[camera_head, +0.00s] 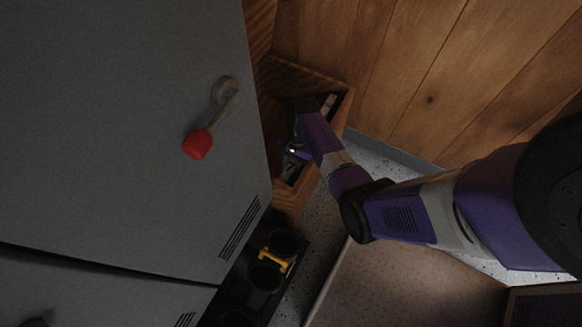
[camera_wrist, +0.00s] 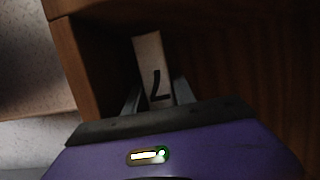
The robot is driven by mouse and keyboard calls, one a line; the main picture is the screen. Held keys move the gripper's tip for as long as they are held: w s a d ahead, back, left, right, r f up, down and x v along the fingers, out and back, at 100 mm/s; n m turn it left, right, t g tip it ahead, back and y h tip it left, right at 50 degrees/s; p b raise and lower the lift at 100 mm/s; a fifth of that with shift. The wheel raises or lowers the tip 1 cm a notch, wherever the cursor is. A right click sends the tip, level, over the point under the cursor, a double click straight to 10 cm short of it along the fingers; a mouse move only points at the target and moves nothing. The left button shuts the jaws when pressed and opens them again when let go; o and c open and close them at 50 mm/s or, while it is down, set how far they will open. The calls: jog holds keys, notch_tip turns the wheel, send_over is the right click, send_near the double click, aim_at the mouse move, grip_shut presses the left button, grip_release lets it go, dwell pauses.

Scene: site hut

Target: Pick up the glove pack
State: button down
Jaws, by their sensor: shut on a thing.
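The glove pack (camera_wrist: 150,62) appears to be the pale, narrow item with a dark mark in the wrist view. It stands up between the two fingers of my gripper (camera_wrist: 157,92), which is shut on it. Its lower part is hidden by my gripper's body. In the head view my gripper (camera_head: 289,158) is inside a wooden open-topped box or drawer (camera_head: 329,82). A small pale patch with a dark mark, likely the same pack (camera_head: 288,169), shows at its tip.
A large grey cabinet door (camera_head: 120,120) with a red-tipped handle (camera_head: 198,144) stands close on the left. Dark cups (camera_head: 264,277) and a yellow item (camera_head: 276,260) sit below the box. A plank wall (camera_head: 430,70) is behind. The box walls closely surround my gripper.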

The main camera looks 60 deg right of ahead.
jog(key=shift+r, duration=0.1)
notch_tip(320, 180, up, 32)
jog(key=p, duration=1.7)
